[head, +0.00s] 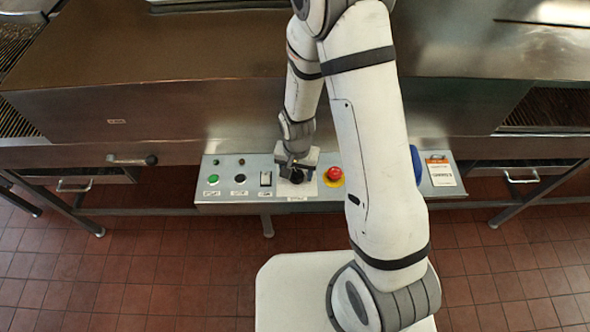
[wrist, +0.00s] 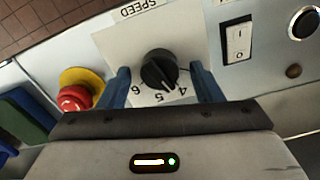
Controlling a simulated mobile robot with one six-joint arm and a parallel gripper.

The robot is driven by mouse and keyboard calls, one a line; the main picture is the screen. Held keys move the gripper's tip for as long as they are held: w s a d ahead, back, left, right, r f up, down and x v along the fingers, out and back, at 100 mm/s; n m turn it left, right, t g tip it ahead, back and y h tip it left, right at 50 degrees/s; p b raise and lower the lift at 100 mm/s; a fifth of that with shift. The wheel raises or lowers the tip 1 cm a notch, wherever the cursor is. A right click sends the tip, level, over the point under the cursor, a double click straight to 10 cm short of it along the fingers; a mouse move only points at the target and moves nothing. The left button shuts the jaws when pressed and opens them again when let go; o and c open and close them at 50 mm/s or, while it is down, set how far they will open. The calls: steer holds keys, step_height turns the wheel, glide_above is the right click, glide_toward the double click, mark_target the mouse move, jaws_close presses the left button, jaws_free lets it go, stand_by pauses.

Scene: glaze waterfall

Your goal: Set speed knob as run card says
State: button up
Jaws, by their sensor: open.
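The black speed knob (wrist: 158,70) sits on a white plate marked SPEED (wrist: 195,40). In the wrist view the plate appears upside down, with the figures 6, 5 and 4 showing near my gripper. The knob's mark seems to point toward the 5 and 4 side, but I cannot read it exactly. My gripper (wrist: 160,68) is open, with one blue finger on each side of the knob and visible gaps between. In the head view my gripper (head: 297,166) hangs over the knob and partly hides it. The run card (head: 441,173) is white with an orange band; its text is too small to read.
A red stop button (head: 334,174) on a yellow base stands close beside the knob. A rocker switch (wrist: 237,39) is on the other side. A green button (head: 212,180) and a black button (head: 240,179) lie farther left on the panel (head: 220,196).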

mark_target(296, 172)
steer(key=shift+f, duration=0.1)
steer(key=shift+c, duration=0.2)
steer(key=c, duration=0.9)
steer(key=shift+a, duration=0.1)
steer(key=shift+c, duration=0.2)
steer(key=shift+w, duration=0.15)
stand_by(0.5)
steer(key=o, duration=0.7)
steer(key=shift+o, duration=1.4)
steer(key=shift+r+b, duration=0.45)
steer(key=shift+r, duration=3.5)
